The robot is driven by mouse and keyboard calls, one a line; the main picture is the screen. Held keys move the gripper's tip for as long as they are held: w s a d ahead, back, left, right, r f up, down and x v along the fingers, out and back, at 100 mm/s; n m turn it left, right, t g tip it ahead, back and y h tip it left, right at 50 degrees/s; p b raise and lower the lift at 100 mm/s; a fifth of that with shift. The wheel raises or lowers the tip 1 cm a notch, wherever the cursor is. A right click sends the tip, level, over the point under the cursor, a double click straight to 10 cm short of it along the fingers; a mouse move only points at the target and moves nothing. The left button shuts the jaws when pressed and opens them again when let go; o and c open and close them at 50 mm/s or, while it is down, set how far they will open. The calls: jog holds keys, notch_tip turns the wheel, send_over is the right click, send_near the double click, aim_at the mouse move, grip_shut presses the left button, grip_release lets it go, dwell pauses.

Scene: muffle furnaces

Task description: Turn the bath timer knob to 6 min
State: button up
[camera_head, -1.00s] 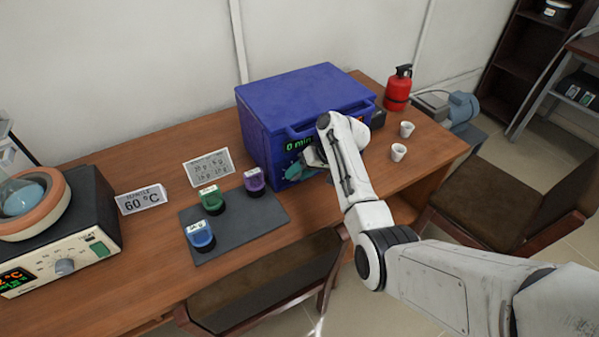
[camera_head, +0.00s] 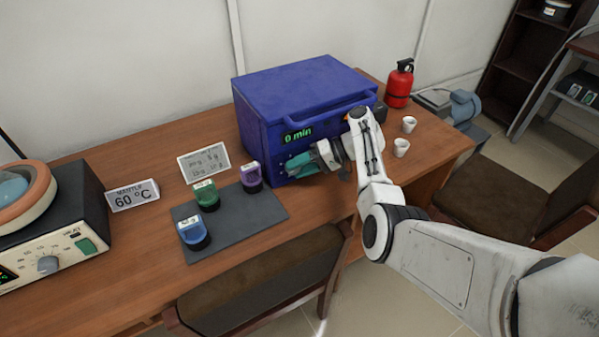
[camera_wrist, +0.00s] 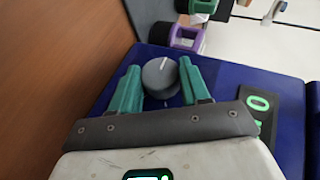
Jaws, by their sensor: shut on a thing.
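The blue bath box (camera_head: 300,88) stands on the wooden table, and its green display (camera_head: 298,135) reads "0 min". The timer knob (camera_wrist: 160,76) is a grey round knob with a white pointer line, on the blue front. In the wrist view, the line points up and slightly right. My gripper (camera_head: 303,165) is at the lower front of the box, under the display. In the wrist view, the green fingers of my gripper (camera_wrist: 159,70) lie on both sides of the knob, shut on it. In the head view the fingers hide the knob.
A dark mat (camera_head: 240,225) with blue, green and purple labelled weights lies left of my gripper. Two white cups (camera_head: 401,147) and a red extinguisher (camera_head: 399,84) are right of the box.

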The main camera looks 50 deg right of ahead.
jog(key=shift+d+t+y+b, duration=0.1)
jog(key=shift+t+y+b, duration=0.2)
dwell(0.4)
jog(key=o, duration=1.1)
jog(key=shift+c, duration=0.2)
jog(key=v, duration=1)
jog(key=shift+s+d+b, duration=0.2)
jog(key=shift+d+b, duration=0.1)
jog(key=shift+b, duration=0.15)
jog(key=shift+r, duration=0.15)
